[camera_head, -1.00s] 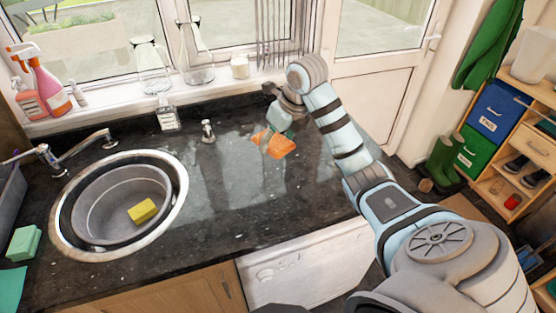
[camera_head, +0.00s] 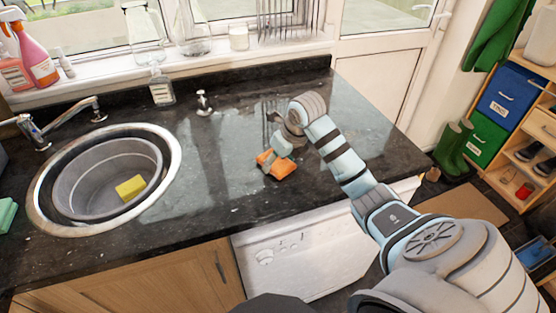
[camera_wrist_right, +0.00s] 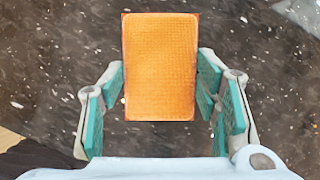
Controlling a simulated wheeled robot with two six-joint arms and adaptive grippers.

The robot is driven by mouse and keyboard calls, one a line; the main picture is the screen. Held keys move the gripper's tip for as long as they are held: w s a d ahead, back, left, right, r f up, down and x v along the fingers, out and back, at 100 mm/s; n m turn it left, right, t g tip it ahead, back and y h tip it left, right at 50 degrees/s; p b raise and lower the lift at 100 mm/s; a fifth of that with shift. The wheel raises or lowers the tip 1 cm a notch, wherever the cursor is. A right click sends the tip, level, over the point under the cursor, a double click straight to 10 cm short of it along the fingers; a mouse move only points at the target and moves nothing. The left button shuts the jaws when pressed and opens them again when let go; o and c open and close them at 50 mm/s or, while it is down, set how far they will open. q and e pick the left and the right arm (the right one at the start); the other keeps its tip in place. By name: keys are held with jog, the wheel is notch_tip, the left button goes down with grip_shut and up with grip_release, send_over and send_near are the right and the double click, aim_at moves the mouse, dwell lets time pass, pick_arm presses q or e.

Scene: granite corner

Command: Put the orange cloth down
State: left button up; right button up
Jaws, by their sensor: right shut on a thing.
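The orange cloth (camera_head: 277,164) is at my right gripper (camera_head: 277,150), over the dark granite counter (camera_head: 215,190) to the right of the sink. In the right wrist view the cloth (camera_wrist_right: 160,66) is a flat, textured orange rectangle between the two teal-padded fingers of my right gripper (camera_wrist_right: 160,90). The fingers are closed against its left and right sides. I cannot tell whether the cloth touches the counter. My left gripper is not in view.
A round sink (camera_head: 105,180) holds a yellow sponge (camera_head: 131,188). A small tap-like fitting (camera_head: 204,103) and a clear bottle (camera_head: 160,86) stand behind. The wet-looking counter around the cloth is mostly clear, and its front edge lies above a white appliance (camera_head: 305,262).

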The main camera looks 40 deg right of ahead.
jog(key=shift+f, duration=0.2)
jog(key=shift+s+a+f+b, duration=0.1)
jog(key=shift+b, duration=0.2)
jog(key=o, duration=1)
jog(key=shift+a, duration=0.1)
jog(key=shift+r+p, duration=0.3)
jog(key=shift+r, duration=0.05)
jog(key=p+v, duration=0.1)
jog(key=v, duration=1.1)
jog(key=shift+p, duration=0.3)
